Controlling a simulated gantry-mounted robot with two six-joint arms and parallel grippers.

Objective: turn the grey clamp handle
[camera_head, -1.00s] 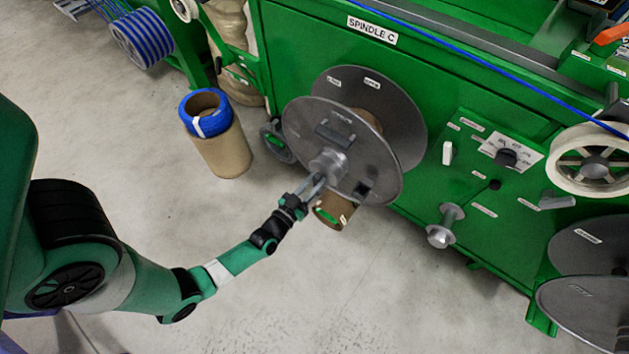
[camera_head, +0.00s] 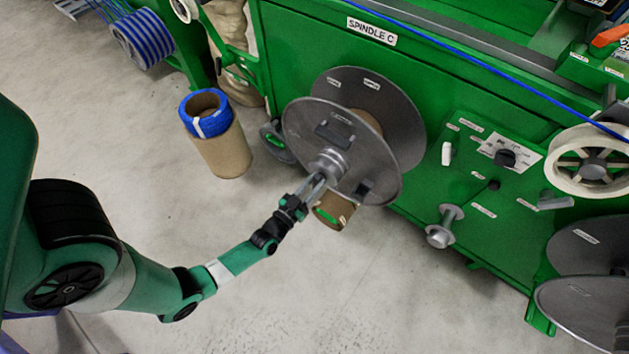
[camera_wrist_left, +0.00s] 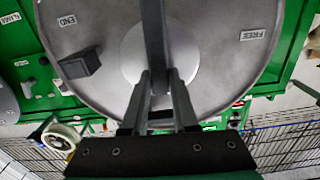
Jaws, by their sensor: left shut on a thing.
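The grey clamp handle is a dark grey bar (camera_wrist_left: 155,40) standing upright in the left wrist view, across the round light grey hub (camera_wrist_left: 133,55) of the spool disc. In the head view the hub (camera_head: 329,163) sticks out from the grey disc (camera_head: 372,150) under the SPINDLE C label. My left gripper (camera_head: 318,182) reaches the hub from the lower left. In the left wrist view its two fingers (camera_wrist_left: 158,85) close around the lower part of the bar. The fingers hide part of the handle. My right gripper is not in view.
The green machine (camera_head: 450,90) stands behind the disc. A cardboard tube (camera_head: 335,212) is below the disc. A cardboard drum (camera_head: 221,150) with a blue coil stands on the floor to the left. The floor (camera_head: 330,300) in front is clear.

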